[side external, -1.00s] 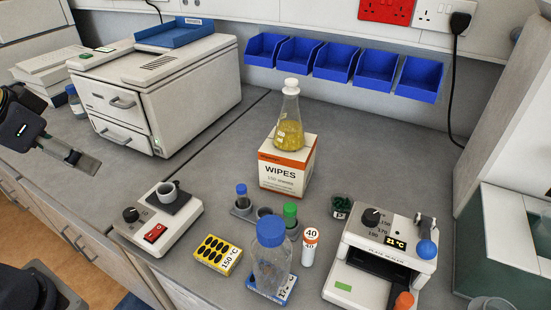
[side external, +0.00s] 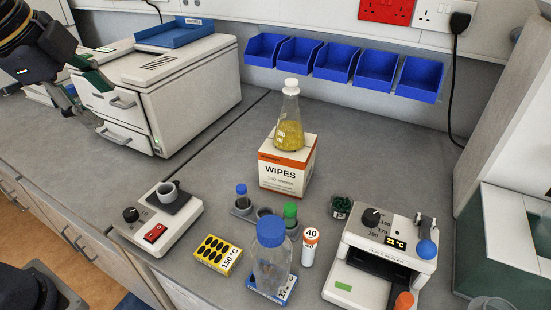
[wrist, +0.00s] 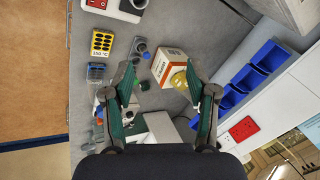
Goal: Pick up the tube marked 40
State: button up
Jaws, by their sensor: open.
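The tube marked 40 (side external: 309,246) is white with an orange top that bears the number. It stands upright on the bench in the side view, right of the blue-capped bottle (side external: 271,262) and left of the plate sealer (side external: 384,246). In the wrist view I cannot make it out clearly; my left finger is near that area. My gripper (side external: 92,103) is at the upper left in the side view, in front of the large white instrument and far from the tube. In the wrist view its green-padded fingers (wrist: 162,88) are spread apart with nothing held.
A green-capped tube (side external: 290,214) and a rack with a blue-capped tube (side external: 241,198) stand close to the tube. A flask (side external: 289,125) stands on the wipes box (side external: 287,168) behind. A yellow block (side external: 218,254) lies left.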

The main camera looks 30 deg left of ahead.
jog(key=w+d+r+m+g, duration=0.1)
jog(key=w+d+r+m, duration=0.1)
jog(key=w+d+m, duration=0.55)
jog(key=m+g, duration=0.4)
jog(key=m, duration=0.7)
send_over(311, 236)
notch_tip(311, 236, down, 16)
notch_tip(311, 236, down, 11)
jog(key=shift+f, duration=0.15)
jog(key=shift+w+f, duration=0.2)
jog(key=shift+f, duration=2.75)
grip_shut()
